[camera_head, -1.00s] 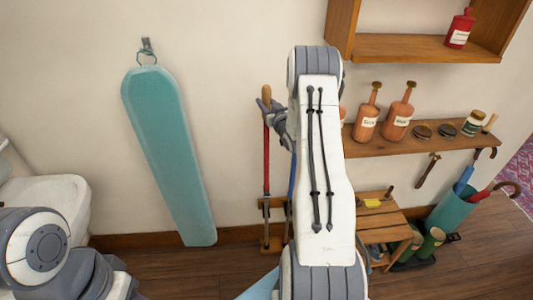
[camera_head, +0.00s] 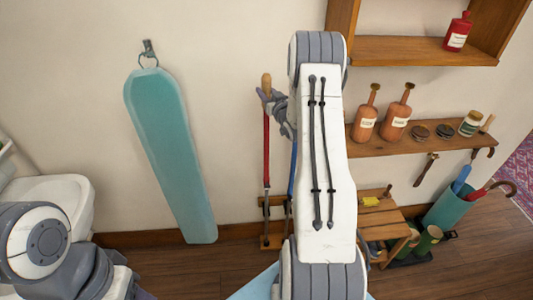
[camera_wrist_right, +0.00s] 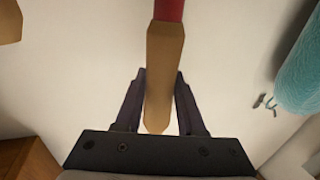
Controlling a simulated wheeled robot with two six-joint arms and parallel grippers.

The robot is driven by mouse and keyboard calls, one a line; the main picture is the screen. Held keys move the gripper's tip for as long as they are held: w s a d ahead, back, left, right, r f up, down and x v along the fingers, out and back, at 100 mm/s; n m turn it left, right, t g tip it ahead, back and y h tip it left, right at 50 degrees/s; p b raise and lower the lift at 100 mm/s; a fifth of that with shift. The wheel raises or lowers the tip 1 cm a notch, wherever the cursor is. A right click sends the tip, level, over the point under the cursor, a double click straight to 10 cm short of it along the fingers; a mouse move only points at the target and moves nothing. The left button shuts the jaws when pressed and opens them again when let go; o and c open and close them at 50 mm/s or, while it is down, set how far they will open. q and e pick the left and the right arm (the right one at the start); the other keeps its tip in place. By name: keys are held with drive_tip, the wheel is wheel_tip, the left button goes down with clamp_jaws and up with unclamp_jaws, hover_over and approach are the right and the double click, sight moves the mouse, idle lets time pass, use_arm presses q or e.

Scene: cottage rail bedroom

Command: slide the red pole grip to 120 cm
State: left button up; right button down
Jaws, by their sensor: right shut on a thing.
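The red pole (camera_head: 266,150) stands upright against the wall, its lower end at a small wooden rack (camera_head: 270,241). Its tan grip (camera_head: 266,81) is at the top. My right gripper (camera_head: 265,94) is shut on the tan grip just below its tip. In the right wrist view the tan grip (camera_wrist_right: 165,65) lies between the two dark fingers, with the red shaft (camera_wrist_right: 168,9) beyond it. A blue pole (camera_head: 293,165) stands just right of the red one, partly hidden by my right arm. No centimetre marks are readable. My left gripper is out of view; only its arm shows at lower left.
A teal ironing board (camera_head: 170,150) hangs on the wall to the left. On the right are a shelf (camera_head: 400,142) with bottles and jars, a wooden step stand (camera_head: 383,222) and a teal umbrella holder (camera_head: 447,208). Wall between board and pole is clear.

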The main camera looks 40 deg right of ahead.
sight(268, 85)
drive_tip(key=shift+r+p, duration=0.8)
drive_tip(key=shift+r, duration=1.15)
drive_tip(key=shift+c, duration=1)
unclamp_jaws()
drive_tip(key=shift+f, duration=0.1)
drive_tip(key=b+v, duration=0.2)
drive_tip(key=v, duration=0.8)
